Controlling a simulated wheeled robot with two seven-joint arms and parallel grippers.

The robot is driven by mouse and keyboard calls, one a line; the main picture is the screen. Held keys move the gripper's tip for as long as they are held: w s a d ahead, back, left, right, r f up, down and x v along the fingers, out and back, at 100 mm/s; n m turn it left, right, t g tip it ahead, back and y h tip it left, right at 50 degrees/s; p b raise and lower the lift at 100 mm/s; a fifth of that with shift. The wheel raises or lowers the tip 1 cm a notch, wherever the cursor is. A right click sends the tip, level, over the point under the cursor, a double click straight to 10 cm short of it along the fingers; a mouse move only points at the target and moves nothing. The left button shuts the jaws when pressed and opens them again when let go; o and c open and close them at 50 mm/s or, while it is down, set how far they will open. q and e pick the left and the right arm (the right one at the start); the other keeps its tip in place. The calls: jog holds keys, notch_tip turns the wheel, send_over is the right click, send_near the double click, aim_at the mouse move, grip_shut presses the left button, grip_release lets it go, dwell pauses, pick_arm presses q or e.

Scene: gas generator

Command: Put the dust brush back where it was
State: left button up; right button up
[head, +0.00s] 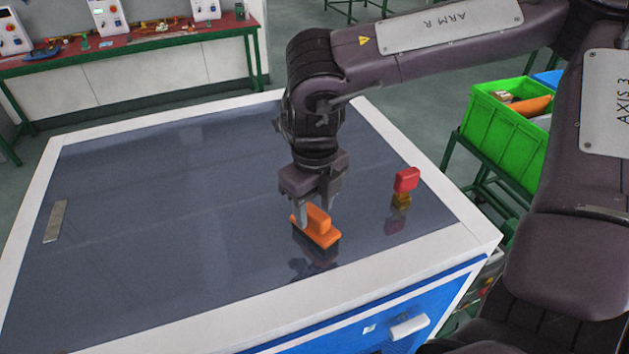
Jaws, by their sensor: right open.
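The dust brush (321,232) has an orange body with a raised grip and a dark underside. It stands on the dark glossy table top (170,220), right of the middle and towards the near edge. My right gripper (318,208) points down over the brush, with its jaws apart on either side of the orange grip. I cannot tell whether the fingers touch it. My left gripper is not in view.
A red and yellow object (405,183) stands to the right of the brush. A flat metal strip (55,221) lies at the table's left. A green crate (507,130) stands on a rack beyond the right edge. The table's middle is clear.

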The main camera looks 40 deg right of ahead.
aim_at(315, 211)
notch_tip(315, 211, up, 11)
jog(key=b, duration=0.2)
